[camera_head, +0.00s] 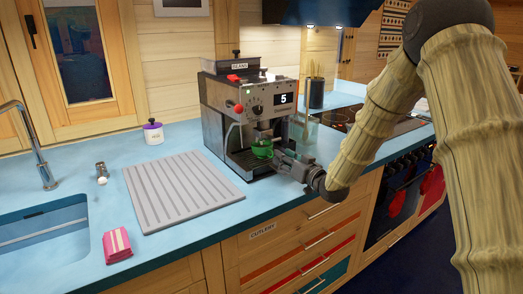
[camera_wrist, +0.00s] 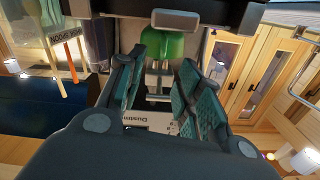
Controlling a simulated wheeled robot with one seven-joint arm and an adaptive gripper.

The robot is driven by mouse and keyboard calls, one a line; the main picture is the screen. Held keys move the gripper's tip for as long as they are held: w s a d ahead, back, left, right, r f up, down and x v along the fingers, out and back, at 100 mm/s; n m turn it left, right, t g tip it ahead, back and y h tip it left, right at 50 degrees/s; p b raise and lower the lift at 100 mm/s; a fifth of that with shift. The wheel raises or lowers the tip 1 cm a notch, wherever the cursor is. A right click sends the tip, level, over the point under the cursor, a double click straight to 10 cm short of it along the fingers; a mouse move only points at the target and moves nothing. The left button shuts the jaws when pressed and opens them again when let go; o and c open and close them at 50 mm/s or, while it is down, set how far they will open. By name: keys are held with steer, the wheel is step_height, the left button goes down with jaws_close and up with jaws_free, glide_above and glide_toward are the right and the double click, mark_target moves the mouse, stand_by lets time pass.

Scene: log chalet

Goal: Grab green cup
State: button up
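The green cup (camera_head: 262,150) sits under the spout of the coffee machine (camera_head: 248,108), above its drip tray. My gripper (camera_head: 276,157) is just right of the cup in the head view, reaching in from the front right. In the wrist view the green cup (camera_wrist: 174,45) shows ahead, near the fingertips. My gripper's fingers (camera_wrist: 165,70) are spread apart with a gap between them, and the cup lies at the far end of that gap. I cannot tell whether either finger touches the cup. The cup's lower part is partly hidden.
A grey ribbed mat (camera_head: 180,190) lies left of the machine on the blue counter. A sink (camera_head: 42,228), a pink packet (camera_head: 117,246) and a purple-lidded jar (camera_head: 153,132) are further left. A dark utensil pot (camera_head: 315,93) and the stove (camera_head: 365,120) are behind and right.

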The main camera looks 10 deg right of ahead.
mark_target(264, 151)
steer(key=shift+p+x, duration=0.5)
steer(key=shift+x, duration=2.35)
steer(key=shift+s, duration=0.1)
jaws_close()
